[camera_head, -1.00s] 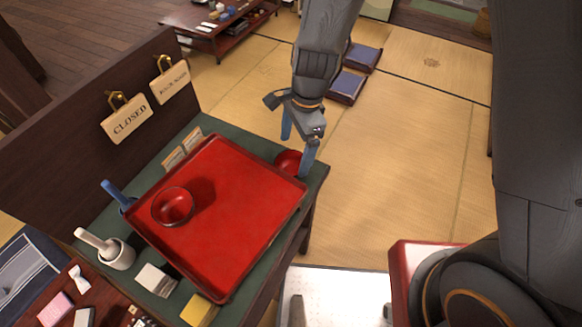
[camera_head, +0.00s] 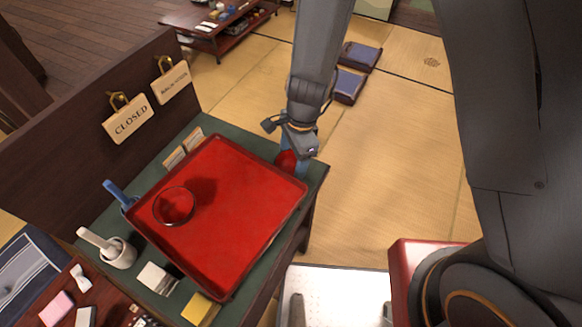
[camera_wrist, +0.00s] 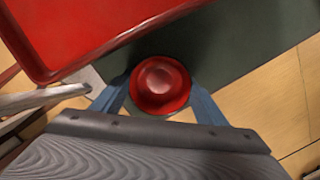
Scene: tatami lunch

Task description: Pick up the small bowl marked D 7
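A small red bowl (camera_wrist: 160,84) stands on the green table top (camera_wrist: 225,50), beside the large red tray (camera_wrist: 75,30). In the head view the small bowl (camera_head: 286,160) is by the table's far right corner, partly hidden by my gripper. My gripper (camera_wrist: 159,88) is open, its two blue fingers on either side of the bowl, with narrow gaps showing in the wrist view. I see no D 7 mark on it. Another red bowl (camera_head: 174,206) sits on the tray, well away from my gripper.
The tray's raised rim is close to my gripper. A mortar with pestle (camera_head: 119,253), a blue-handled item (camera_head: 117,194) and small cards surround the tray. A wooden partition with a CLOSED sign (camera_head: 127,119) stands behind. Tatami floor (camera_head: 390,180) lies right of the table.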

